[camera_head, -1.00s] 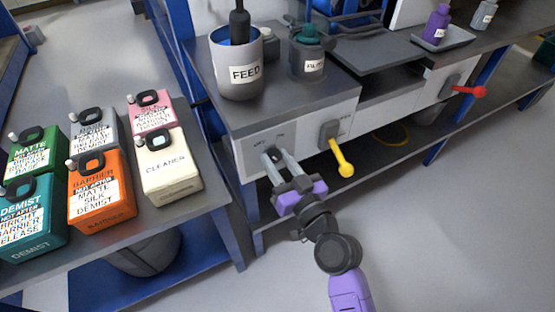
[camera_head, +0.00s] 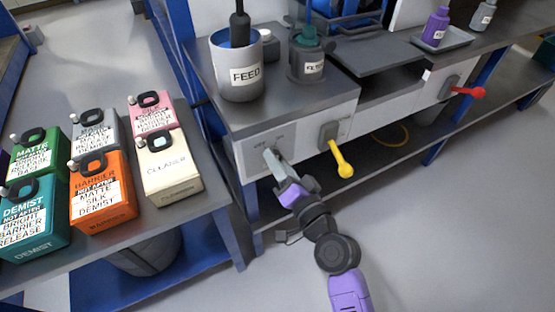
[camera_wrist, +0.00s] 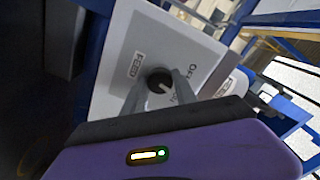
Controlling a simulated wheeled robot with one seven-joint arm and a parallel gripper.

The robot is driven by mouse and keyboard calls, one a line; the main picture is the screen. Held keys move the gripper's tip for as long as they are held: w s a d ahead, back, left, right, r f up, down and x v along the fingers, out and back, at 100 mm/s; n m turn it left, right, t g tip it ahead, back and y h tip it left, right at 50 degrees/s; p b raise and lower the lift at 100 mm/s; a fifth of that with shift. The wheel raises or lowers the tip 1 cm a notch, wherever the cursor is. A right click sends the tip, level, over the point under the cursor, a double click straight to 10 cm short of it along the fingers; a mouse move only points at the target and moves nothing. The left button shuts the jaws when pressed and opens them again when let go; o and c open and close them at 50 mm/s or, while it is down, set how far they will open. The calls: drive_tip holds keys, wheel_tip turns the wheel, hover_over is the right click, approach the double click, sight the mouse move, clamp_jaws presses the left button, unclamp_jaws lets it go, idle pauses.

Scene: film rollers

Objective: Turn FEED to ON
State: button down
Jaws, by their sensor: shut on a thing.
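The FEED knob (camera_wrist: 159,81) is a round black dial on a pale panel (camera_wrist: 118,88), with a FEED label (camera_wrist: 138,64) beside it and OFF and ON marks around it. A light pointer mark on the knob seems to face the ON side, but I cannot tell its exact angle. My gripper (camera_head: 270,156) is at this panel on the front of the grey cabinet, with its two fingers (camera_wrist: 158,90) on either side of the knob, shut on it. In the head view the fingers hide the knob.
A yellow-handled lever (camera_head: 340,160) stands close right of my gripper, and a red-handled one (camera_head: 468,91) farther right. A FEED pot (camera_head: 238,85) and a smaller grey pot (camera_head: 307,66) stand above. Several labelled cans, including an orange one (camera_head: 101,205), fill the left bench.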

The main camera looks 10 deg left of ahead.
drive_tip(key=shift+m+p, duration=0.3)
drive_tip(key=shift+m, duration=1.4)
drive_tip(key=c, duration=1)
unclamp_jaws()
drive_tip(key=v, duration=0.7)
drive_tip(key=shift+s+d, duration=0.25)
drive_tip(key=shift+s, duration=0.1)
